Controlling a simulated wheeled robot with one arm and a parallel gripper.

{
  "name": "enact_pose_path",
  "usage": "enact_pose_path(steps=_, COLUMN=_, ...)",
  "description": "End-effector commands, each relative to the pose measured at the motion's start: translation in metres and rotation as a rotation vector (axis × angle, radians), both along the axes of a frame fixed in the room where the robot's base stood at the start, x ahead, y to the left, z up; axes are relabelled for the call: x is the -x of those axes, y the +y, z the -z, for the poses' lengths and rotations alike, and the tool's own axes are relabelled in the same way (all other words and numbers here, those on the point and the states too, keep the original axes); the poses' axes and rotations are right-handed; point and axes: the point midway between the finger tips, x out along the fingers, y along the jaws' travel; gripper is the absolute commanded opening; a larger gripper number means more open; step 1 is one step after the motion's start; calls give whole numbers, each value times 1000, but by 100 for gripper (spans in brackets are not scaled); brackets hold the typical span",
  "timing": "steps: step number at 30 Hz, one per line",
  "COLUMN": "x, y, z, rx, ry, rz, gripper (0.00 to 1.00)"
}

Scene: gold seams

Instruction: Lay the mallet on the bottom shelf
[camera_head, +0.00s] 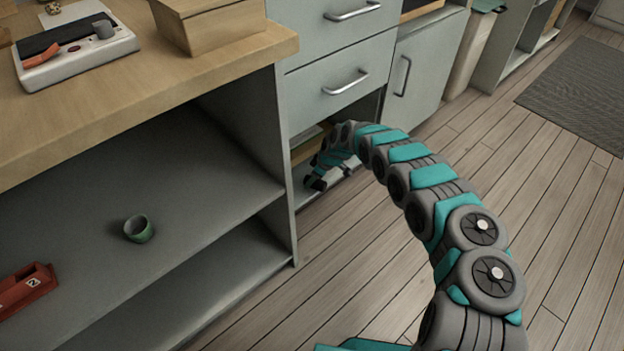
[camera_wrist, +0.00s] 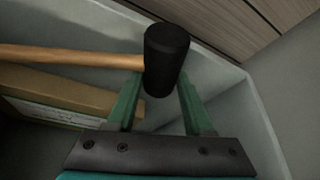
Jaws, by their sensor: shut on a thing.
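The mallet has a black head (camera_wrist: 167,55) and a wooden handle (camera_wrist: 75,56) running left in the wrist view. My gripper (camera_wrist: 161,82) is shut on the black head, with one green finger on each side. In the head view my gripper (camera_head: 318,182) is low in the open space under the grey drawers; the mallet cannot be made out there. The open shelf unit at left has a bottom shelf (camera_head: 205,300), whose visible part is bare, below a middle shelf (camera_head: 190,210).
A green cup (camera_head: 139,229) and a red object (camera_head: 26,290) stand on the middle shelf. A tan box-like object (camera_wrist: 65,88) lies beside my gripper. A grey side panel (camera_head: 283,170) divides the shelf unit from the drawers. The wooden floor (camera_head: 430,130) is clear.

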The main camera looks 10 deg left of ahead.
Motion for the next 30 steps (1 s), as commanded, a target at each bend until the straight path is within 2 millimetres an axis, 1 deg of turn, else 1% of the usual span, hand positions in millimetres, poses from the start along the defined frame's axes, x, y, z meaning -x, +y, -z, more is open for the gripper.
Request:
enact_pose_path(steps=11, x=0, y=0, z=7, rx=-1, ry=0, rz=0, gripper=0)
enact_pose_path(steps=12, x=0, y=0, z=7, rx=-1, ry=0, rz=0, gripper=53)
enact_pose_path(steps=21, x=0, y=0, z=7, rx=0, ry=0, rz=0, gripper=86)
enact_pose_path(steps=30, x=0, y=-1, z=5, rx=0, ry=-1, rz=0, gripper=87)
